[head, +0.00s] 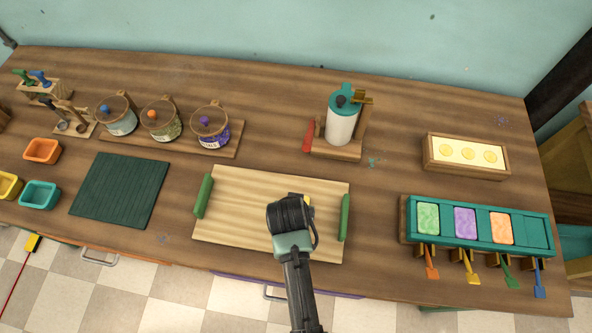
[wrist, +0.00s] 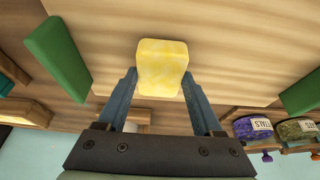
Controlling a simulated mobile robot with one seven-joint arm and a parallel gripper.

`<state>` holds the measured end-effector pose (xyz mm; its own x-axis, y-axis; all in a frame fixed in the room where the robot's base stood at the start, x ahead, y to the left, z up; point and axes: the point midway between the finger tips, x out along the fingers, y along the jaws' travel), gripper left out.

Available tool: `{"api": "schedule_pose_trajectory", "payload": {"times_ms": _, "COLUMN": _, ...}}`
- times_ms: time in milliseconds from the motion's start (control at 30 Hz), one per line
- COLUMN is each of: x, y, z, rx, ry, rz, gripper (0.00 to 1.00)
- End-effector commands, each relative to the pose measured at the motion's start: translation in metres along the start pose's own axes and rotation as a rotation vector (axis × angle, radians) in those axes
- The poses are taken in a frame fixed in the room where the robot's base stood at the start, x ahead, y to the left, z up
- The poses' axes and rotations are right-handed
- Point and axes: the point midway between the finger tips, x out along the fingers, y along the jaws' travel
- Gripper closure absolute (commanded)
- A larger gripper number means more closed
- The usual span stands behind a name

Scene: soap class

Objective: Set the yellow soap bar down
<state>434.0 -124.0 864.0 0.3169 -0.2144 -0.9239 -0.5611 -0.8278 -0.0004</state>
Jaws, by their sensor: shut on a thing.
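The yellow soap bar (wrist: 162,65) is held between the two fingers of my gripper (wrist: 161,82) in the wrist view. My gripper is over the right part of the pale wooden board (head: 240,210) with green end handles. I cannot tell whether the bar touches the board. A teal tray (head: 407,233) at the right holds a green, a purple and an orange bar, and its rightmost slot is empty.
A white dispenser (head: 341,125) stands behind the board. A wooden box (head: 430,163) with yellow discs is at the back right. Lidded jars (head: 163,125) stand at the back left, near a dark green mat (head: 120,190). Small scoops (head: 469,270) hang before the teal tray.

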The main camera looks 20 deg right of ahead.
Motion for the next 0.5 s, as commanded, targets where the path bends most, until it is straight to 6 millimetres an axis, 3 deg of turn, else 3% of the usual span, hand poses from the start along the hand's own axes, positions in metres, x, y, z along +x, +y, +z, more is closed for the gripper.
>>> {"api": "schedule_pose_trajectory", "payload": {"times_ms": 433, "x": 0.0083, "y": -0.0003, "z": 0.0028, "rx": -0.001, "ry": 0.002, "rz": -0.001, "gripper": 0.92}}
{"api": "schedule_pose_trajectory", "payload": {"times_ms": 467, "x": 0.0073, "y": -0.0002, "z": 0.0026, "rx": 0.000, "ry": 0.001, "rz": -0.001, "gripper": 0.27}}
{"api": "schedule_pose_trajectory", "payload": {"times_ms": 500, "x": 0.0070, "y": -0.0002, "z": 0.0025, "rx": 0.000, "ry": 0.001, "rz": -0.001, "gripper": 0.19}}
